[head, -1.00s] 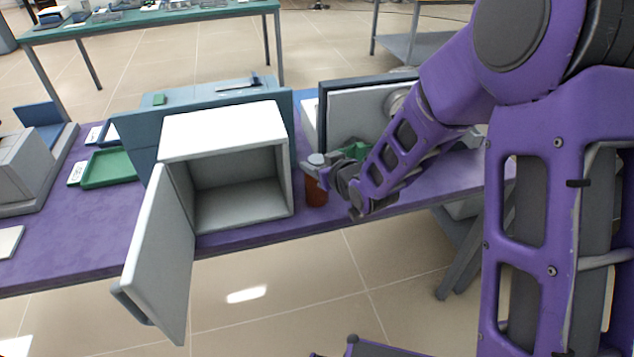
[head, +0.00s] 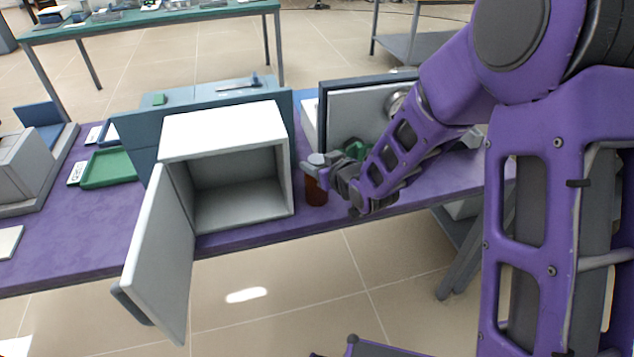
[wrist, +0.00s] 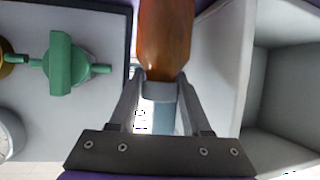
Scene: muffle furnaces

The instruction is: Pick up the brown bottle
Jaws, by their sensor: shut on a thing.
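The brown bottle (head: 316,189) stands upright on the purple table, just right of the open furnace, with a grey cap on top. In the wrist view the brown bottle (wrist: 165,38) shows at the top, its grey cap between the fingers. My gripper (head: 318,168) is shut on the bottle near its cap; in the wrist view the gripper (wrist: 160,84) has a finger on each side of the neck. I cannot tell whether the bottle's base is clear of the table.
The white furnace (head: 225,130) stands close on the left, its door (head: 160,255) swung open past the table's front edge. A grey panel with a green valve (wrist: 68,64) is close behind my gripper. A green tray (head: 108,168) lies further left on the purple table (head: 90,235).

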